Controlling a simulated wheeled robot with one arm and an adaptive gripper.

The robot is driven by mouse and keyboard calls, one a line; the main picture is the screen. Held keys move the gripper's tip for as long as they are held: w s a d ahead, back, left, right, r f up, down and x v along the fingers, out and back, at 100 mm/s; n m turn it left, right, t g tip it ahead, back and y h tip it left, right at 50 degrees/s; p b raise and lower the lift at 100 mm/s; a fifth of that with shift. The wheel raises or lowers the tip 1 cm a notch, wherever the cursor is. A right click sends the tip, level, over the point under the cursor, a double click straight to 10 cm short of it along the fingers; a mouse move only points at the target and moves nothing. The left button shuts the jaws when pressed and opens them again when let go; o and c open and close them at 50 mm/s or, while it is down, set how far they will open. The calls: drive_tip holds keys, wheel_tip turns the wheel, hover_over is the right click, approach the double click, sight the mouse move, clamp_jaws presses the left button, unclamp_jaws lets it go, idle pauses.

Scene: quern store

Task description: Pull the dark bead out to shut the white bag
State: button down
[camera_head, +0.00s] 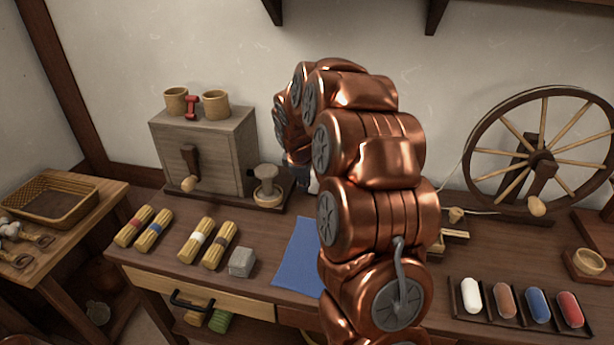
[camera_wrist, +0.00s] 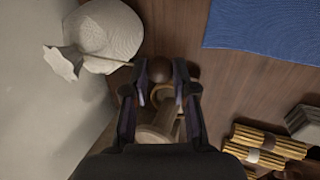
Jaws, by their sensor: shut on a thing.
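The white bag (camera_wrist: 108,38) lies at the upper left of the wrist view, its neck drawn in and its frilled mouth (camera_wrist: 62,62) pointing left. A thin pale cord (camera_wrist: 112,62) runs from the neck toward my gripper. The dark bead (camera_wrist: 158,70) is brown and round and sits between the fingertips of my gripper (camera_wrist: 162,78), which is shut on it, apart from the bag. In the head view my gripper (camera_head: 301,176) is mostly behind my arm. Only a sliver of the bag (camera_head: 314,184) shows there, and the bead is hidden.
A wooden post on a base (camera_head: 267,188) stands just left of my gripper, beside a grey wooden box with a crank (camera_head: 212,142). A blue cloth (camera_head: 297,262) lies in front. Yellow bundles (camera_head: 197,240) lie left, a spinning wheel (camera_head: 540,150) stands right.

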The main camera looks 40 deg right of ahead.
drive_tip(key=c, duration=0.9)
unclamp_jaws()
drive_tip(key=v, duration=1.2)
